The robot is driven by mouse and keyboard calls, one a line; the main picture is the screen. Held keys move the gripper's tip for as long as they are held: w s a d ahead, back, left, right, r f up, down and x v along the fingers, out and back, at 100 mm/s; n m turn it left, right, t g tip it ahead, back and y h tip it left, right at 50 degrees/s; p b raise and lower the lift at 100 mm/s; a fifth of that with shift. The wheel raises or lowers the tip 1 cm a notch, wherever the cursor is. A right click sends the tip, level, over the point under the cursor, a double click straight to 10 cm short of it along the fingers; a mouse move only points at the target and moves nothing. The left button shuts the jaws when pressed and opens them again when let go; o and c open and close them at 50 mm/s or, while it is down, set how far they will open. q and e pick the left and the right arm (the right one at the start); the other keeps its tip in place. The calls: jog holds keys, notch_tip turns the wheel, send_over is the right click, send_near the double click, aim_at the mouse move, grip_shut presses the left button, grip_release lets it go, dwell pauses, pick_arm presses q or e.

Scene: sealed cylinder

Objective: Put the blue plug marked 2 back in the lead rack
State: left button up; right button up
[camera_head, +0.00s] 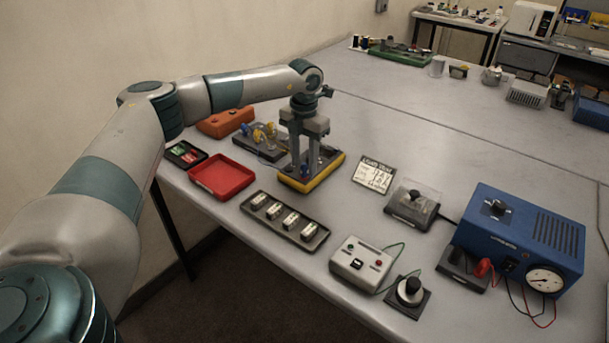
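My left gripper (305,168) points straight down over a dark block with a yellow edge (325,178). Its two fingers stand apart, with a gap between them. Small blue and reddish parts show low by the fingertips; I cannot tell whether one is the blue plug marked 2, and no number is readable. Just left of the block, a dark rack (247,150) holds yellow and blue plugs (262,133) and a loose lead, and seems to be the lead rack. My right gripper is out of view.
A red tray (222,176), an orange case (226,121) and a black tray of several white-labelled blocks (285,220) lie close by. A label card (374,175), clear-covered box (414,205), switch box (361,262) and blue meter unit (520,236) stand rightward.

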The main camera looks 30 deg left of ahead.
aim_at(304, 164)
pick_arm(q)
jog(key=shift+f+b, duration=0.4)
jog(key=shift+f, duration=0.65)
dwell(0.5)
grip_shut()
jog(key=shift+r, duration=0.2)
jog(key=shift+r+p, duration=1.8)
jog(key=shift+r, duration=1)
